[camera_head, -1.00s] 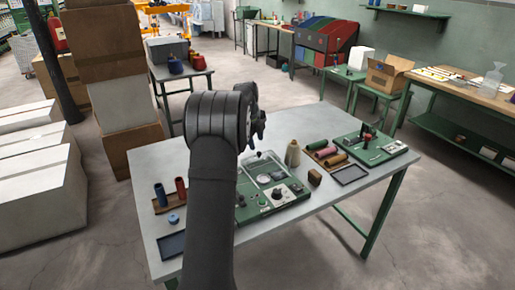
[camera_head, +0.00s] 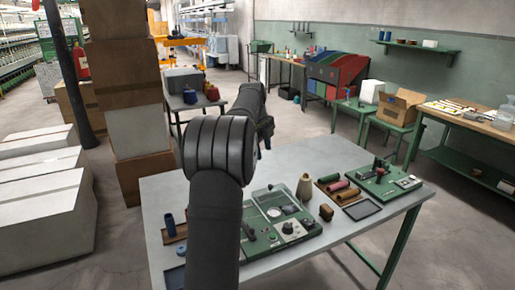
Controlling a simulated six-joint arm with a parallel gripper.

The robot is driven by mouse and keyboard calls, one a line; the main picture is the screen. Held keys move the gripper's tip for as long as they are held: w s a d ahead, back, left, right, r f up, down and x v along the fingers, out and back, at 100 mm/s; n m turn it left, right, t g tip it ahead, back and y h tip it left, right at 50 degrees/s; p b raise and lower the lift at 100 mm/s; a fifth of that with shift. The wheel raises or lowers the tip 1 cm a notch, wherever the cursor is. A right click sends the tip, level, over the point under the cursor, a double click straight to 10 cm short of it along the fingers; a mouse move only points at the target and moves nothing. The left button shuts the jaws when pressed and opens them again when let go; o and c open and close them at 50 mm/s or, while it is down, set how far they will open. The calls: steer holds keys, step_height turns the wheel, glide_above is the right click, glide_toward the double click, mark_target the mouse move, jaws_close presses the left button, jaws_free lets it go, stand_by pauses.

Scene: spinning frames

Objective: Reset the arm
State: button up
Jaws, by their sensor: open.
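My black arm rises from the bottom of the head view, bends at a thick joint and reaches away over the table. My gripper (camera_head: 266,135) is small and partly hidden behind my own arm. It is open, and I see nothing held in it. It is raised above the far side of the grey table (camera_head: 330,152).
On the table are a green panel device (camera_head: 285,228), a cream cone (camera_head: 305,187), coloured rolls in a tray (camera_head: 338,189), a small brown block (camera_head: 326,212), a second green device (camera_head: 384,180) and a dark tray (camera_head: 361,210). Stacked boxes (camera_head: 140,130) stand left.

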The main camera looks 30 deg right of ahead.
mark_target(271, 185)
steer(key=x, duration=1.7)
steer(key=shift+d+f, duration=0.15)
steer(key=shift+f, duration=0.1)
steer(key=shift+s, duration=0.15)
steer(key=v, duration=1.7)
steer(key=x, duration=1.7)
steer(key=shift+s, duration=0.1)
steer(key=s, duration=0.5)
steer(key=s+r, duration=0.1)
steer(key=s, duration=0.1)
steer(key=shift+s, duration=0.3)
step_height(271, 185, up, 16)
steer(key=s+a+n+y, duration=0.1)
steer(key=n, duration=0.4)
steer(key=shift+a+f+g, duration=0.25)
steer(key=shift+a+g, duration=0.05)
steer(key=shift+a, duration=0.1)
